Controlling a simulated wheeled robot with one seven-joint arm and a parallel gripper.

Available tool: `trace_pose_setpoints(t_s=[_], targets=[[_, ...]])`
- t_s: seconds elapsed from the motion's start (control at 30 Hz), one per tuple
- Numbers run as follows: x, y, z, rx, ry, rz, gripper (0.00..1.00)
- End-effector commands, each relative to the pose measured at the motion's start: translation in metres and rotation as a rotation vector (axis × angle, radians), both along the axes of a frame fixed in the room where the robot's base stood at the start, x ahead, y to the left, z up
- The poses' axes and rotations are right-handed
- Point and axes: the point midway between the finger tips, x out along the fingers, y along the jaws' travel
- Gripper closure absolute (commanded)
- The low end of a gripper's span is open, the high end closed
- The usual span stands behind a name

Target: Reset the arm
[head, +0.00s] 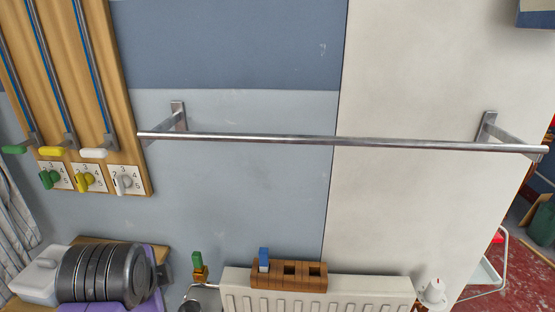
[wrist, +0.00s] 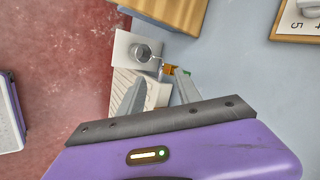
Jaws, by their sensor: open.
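My gripper (wrist: 160,76) is open in the wrist view, its two pale fingers apart with no object held between them. The purple gripper body with a dark bar fills the bottom of that view. In the head view, part of my arm, dark grey and purple, shows at the lower left, below the dial board. My fingertips are not clear there. In the wrist view, a brass fitting with a green handle (wrist: 170,70) appears beyond the fingers. The brass fitting and green handle (head: 198,264) also show in the head view, to the right of my arm.
A metal rail (head: 340,140) spans the wall. A wooden board (head: 65,70) with coloured levers and dials stands at left. A white radiator (head: 318,290) is below, with a brown slotted block (head: 310,280) and blue peg (head: 264,258). Red floor (wrist: 60,60) is open in the wrist view.

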Motion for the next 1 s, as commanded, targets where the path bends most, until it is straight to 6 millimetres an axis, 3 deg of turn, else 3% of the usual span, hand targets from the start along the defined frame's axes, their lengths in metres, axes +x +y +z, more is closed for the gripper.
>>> trace_pose_setpoints(t_s=[0.23,0.33,0.47,0.57,0.73,1.0], targets=[[0.079,-0.076,0.036,-0.202,-0.447,0.135,0.6],[0.099,-0.114,0.055,-0.334,-0.633,0.193,0.6],[0.109,-0.159,0.074,-0.516,-0.84,0.267,0.6],[0.104,-0.189,0.083,-0.65,-0.968,0.325,0.6],[0.08,-0.231,0.086,-0.858,-1.138,0.426,0.6],[0.012,-0.286,0.064,-1.101,-1.3,0.58,0.6]])
